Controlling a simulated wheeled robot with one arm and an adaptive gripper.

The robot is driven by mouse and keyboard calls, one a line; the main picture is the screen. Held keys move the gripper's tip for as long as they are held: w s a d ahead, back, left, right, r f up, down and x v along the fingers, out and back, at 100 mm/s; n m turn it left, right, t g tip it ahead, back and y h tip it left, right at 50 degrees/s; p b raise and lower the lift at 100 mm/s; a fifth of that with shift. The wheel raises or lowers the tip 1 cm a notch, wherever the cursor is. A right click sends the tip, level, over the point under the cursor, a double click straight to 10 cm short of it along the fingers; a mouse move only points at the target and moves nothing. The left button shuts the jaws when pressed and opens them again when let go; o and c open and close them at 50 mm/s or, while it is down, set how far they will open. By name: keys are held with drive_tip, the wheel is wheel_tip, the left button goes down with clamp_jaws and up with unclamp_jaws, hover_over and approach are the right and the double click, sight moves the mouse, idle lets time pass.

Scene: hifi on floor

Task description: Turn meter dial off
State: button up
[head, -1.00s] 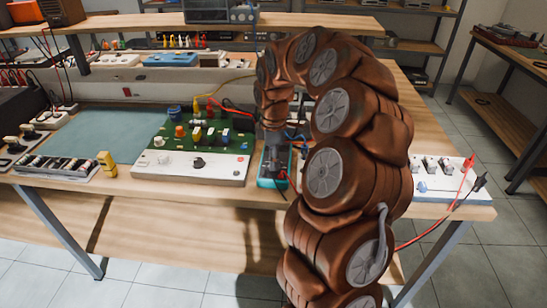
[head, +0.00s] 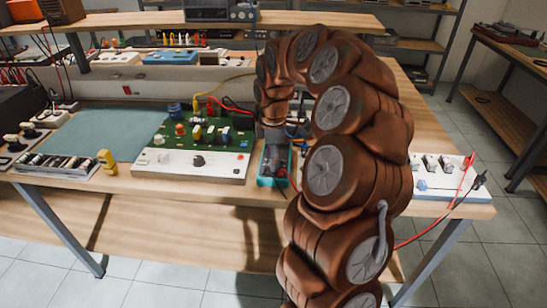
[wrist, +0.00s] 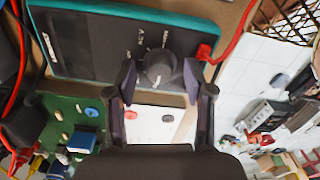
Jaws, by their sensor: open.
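The meter (head: 270,183), dark-faced with a teal rim, lies on the workbench to the right of the green circuit board in the head view. It fills the top of the wrist view (wrist: 85,47). Its round dark dial (wrist: 158,66) carries a pale mark that points toward the bottom of the wrist picture. My gripper (wrist: 160,80) is open, with one fingertip on each side of the dial. I cannot tell whether either finger touches it. In the head view my arm partly covers the meter and the dial cannot be made out.
A red lead plugs into the meter's red socket (wrist: 204,52) close to one finger. The green circuit board (head: 225,150) with knobs stands left of the meter. A white switch panel (head: 440,187) with leads lies right of my arm. A shelf (head: 150,24) overhangs the bench's back.

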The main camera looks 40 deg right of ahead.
drive_tip(key=shift+r, duration=0.1)
wheel_tip(320, 180, up, 12)
idle(0.6)
idle(0.4)
drive_tip(key=s+a+r+m+p, duration=0.35)
drive_tip(key=s+a, duration=0.75)
drive_tip(key=a, duration=0.4)
drive_tip(key=s+a+f+m+p, duration=0.1)
drive_tip(key=s+a+m, duration=0.1)
drive_tip(key=s, duration=0.4)
drive_tip(key=s+a+f+m+g+p, duration=0.1)
drive_tip(key=s+a+f+m, duration=0.1)
drive_tip(key=s, duration=0.5)
drive_tip(key=s+a+f+m+p, duration=0.1)
drive_tip(key=s+a+f+m, duration=0.1)
drive_tip(key=s+m, duration=0.2)
drive_tip(key=s, duration=0.3)
drive_tip(key=shift+m+g, duration=0.35)
drive_tip(key=shift+g, duration=0.05)
